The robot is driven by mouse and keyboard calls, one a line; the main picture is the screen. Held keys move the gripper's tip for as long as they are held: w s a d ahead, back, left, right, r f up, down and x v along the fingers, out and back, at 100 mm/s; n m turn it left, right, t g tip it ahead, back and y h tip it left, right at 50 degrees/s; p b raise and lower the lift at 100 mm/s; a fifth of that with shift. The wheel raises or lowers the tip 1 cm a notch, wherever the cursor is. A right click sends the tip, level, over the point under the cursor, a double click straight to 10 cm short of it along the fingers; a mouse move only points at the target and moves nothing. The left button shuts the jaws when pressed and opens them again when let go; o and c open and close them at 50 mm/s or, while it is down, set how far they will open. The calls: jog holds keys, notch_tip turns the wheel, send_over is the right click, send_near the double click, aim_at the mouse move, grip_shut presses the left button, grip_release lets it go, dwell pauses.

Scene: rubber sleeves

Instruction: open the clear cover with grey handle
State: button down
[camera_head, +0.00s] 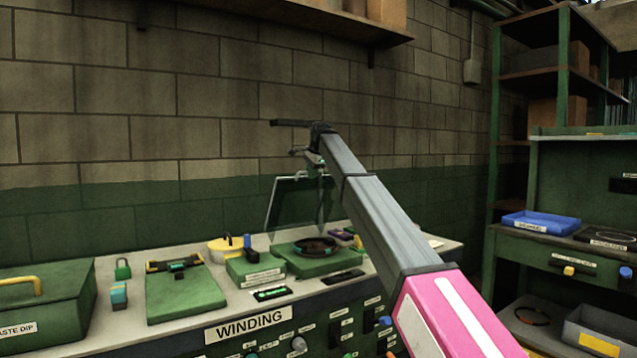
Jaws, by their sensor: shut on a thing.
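The clear cover (292,206) is a see-through panel, raised and leaning back steeply at the rear of a green base (318,266). A dark ring (315,246) lies on the base, uncovered from the front. My gripper (311,163) is at the cover's upper right edge, pointing down, with its jaws shut. The grey handle is hard to make out there; the jaws appear to be closed on it. My arm hides the area to the right of the cover.
The bench marked WINDING holds a yellow round container (226,246), a green board (184,290) and a green box (45,304) on the left. A block wall stands close behind. On the right is another bench with a blue tray (541,222).

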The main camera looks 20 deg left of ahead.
jog(key=w+a+r, duration=0.2)
jog(key=w+a, duration=0.6)
jog(key=a, duration=0.1)
jog(key=shift+w+a, duration=0.2)
jog(key=shift+a, duration=0.2)
jog(key=c, duration=1.1)
grip_release()
jog(key=shift+r, duration=0.1)
jog(key=shift+c, duration=0.2)
jog(key=s+d+r, duration=0.4)
jog(key=s+d, duration=0.5)
jog(key=d, duration=0.1)
jog(key=shift+d+r, duration=0.2)
jog(key=shift+d, duration=0.2)
